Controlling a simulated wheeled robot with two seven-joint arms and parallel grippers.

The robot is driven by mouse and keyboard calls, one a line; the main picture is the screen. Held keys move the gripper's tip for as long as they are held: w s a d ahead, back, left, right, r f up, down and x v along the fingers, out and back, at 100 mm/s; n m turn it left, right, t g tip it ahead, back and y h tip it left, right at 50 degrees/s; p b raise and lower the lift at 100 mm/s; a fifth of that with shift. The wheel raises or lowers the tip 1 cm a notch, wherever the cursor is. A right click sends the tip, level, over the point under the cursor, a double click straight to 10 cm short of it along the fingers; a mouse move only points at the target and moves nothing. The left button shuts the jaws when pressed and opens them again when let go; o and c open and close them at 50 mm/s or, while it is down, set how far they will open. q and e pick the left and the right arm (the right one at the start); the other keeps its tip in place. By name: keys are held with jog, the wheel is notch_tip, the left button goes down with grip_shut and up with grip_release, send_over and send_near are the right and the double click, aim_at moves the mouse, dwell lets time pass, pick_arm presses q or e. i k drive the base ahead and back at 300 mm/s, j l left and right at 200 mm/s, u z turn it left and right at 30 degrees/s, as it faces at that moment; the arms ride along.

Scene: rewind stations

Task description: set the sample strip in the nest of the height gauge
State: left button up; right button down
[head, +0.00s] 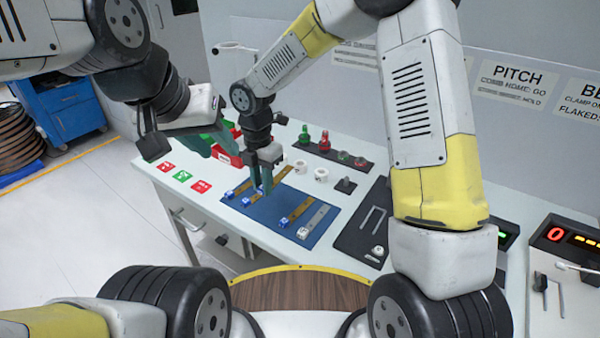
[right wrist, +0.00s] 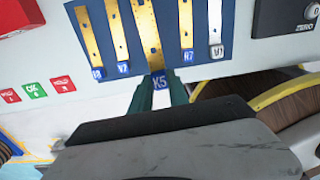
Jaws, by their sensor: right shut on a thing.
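The sample strip, brass with a blue K5 tag (right wrist: 158,82), lies between the green fingers of my right gripper (right wrist: 162,92), which is shut on it near the tag end. Its brass part (right wrist: 147,35) extends away over the blue mat; I cannot tell whether it touches the mat. In the head view my right gripper (head: 264,164) is low over the mat. My left gripper (head: 214,148) hangs left of it, empty, with its fingers seemingly apart. A black plate (head: 350,238) with a fork-shaped outline and a round knob, right of the mat, appears to be the height gauge; its nest is not clear.
Other tagged strips, including brass R7 (right wrist: 187,25) and a silver one (right wrist: 215,22), lie on the blue mat (head: 262,228). A red bin (head: 228,158) and red and green tiles (head: 182,176) are at left. Green and red knobbed parts (head: 325,142) stand behind.

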aim_at(369, 228)
jog(key=z, duration=0.8)
jog(key=l, duration=0.05)
